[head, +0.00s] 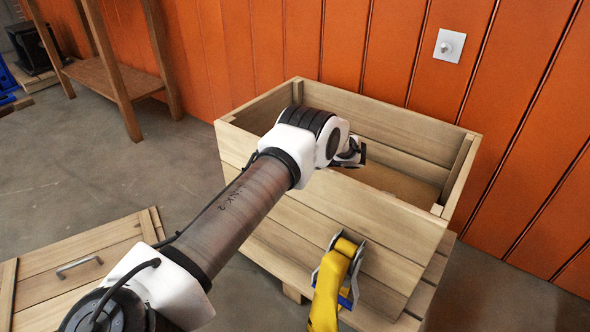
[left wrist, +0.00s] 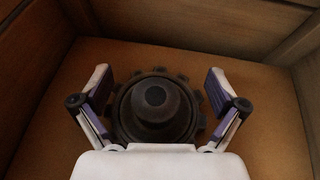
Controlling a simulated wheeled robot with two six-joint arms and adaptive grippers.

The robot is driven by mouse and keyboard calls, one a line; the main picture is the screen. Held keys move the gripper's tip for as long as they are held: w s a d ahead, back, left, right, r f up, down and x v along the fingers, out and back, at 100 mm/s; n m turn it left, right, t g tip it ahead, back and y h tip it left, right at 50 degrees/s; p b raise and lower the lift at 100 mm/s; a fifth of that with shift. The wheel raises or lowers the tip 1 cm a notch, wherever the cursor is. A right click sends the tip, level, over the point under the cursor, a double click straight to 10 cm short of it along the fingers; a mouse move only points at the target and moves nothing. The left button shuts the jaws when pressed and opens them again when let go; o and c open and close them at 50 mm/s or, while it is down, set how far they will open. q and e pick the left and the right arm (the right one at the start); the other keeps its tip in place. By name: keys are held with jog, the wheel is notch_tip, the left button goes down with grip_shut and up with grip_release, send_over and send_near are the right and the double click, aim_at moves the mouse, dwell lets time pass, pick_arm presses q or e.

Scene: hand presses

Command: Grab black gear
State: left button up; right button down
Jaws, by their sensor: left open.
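The black gear (left wrist: 152,112) lies on the crate floor in the left wrist view, with a round raised hub in its middle and teeth around its rim. My left gripper (left wrist: 158,78) is open, with one finger on each side of the gear. I cannot tell whether the fingers touch it or how far above the floor they are. In the head view my left gripper (head: 352,153) is partly seen inside the wooden crate (head: 340,215), and the gear is hidden behind the arm and the crate wall. My right gripper is not in view.
The crate walls stand close around my left gripper. A yellow strap with a metal buckle (head: 335,282) is at the crate's front. A wooden lid or box with a handle (head: 80,265) is at lower left. A wooden shelf (head: 110,75) stands behind, by the orange wall (head: 375,50).

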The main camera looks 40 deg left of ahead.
pick_arm(q)
jog(key=shift+r, duration=0.2)
grip_shut()
